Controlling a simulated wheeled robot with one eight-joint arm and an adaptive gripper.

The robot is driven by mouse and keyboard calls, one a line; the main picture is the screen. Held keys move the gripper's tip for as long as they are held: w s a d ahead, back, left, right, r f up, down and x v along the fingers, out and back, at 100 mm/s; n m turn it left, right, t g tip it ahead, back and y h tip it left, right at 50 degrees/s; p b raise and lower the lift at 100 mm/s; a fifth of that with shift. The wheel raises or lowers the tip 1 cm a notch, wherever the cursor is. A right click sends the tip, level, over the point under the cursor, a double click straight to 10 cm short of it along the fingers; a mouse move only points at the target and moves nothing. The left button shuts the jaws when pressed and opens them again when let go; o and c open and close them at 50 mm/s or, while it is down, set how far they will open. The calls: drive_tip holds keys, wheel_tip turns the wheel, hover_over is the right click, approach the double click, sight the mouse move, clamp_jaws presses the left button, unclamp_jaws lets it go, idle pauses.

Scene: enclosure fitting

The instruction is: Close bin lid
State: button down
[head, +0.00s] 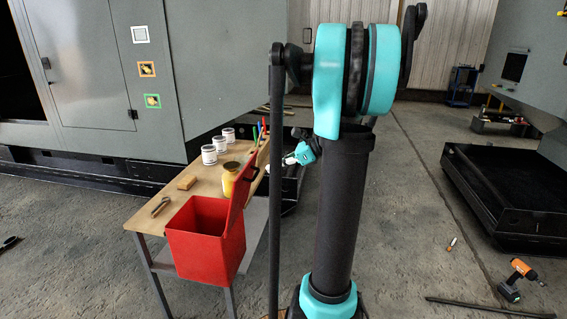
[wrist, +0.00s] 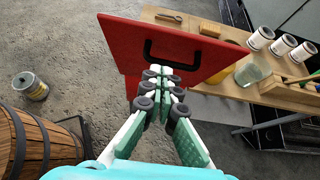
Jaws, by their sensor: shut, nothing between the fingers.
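A red bin (head: 196,246) hangs at the front edge of a workbench in the head view, its top open. Its red lid (head: 241,182) stands raised and tilted on the bin's right side. In the wrist view the lid (wrist: 180,42) faces me with a black handle (wrist: 172,68) across it. My gripper (wrist: 165,75) is shut and empty, its fingertips over or close to the handle; I cannot tell if they touch it. In the head view my gripper (head: 303,153) shows only partly behind my arm, right of the lid.
The workbench (head: 147,218) holds white cans (head: 209,155), a yellow jar (head: 230,178), a sponge-like block (head: 187,182) and several coloured tools. A wooden barrel (wrist: 45,143) and a tin (wrist: 30,86) stand at left in the wrist view. An orange drill (head: 521,278) lies on the floor at right.

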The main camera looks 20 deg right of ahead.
sight(246, 170)
drive_tip(key=shift+w+a+f, duration=0.1)
drive_tip(key=shift+w+a, duration=0.45)
drive_tip(key=shift+a, duration=0.4)
drive_tip(key=shift+w+a+f, duration=0.15)
drive_tip(key=shift+w+a, duration=0.35)
drive_tip(key=shift+a, duration=0.5)
drive_tip(key=shift+w+a+f, duration=0.1)
drive_tip(key=shift+w+a, duration=0.45)
drive_tip(key=shift+a, duration=0.4)
drive_tip(key=shift+a+r, duration=0.1)
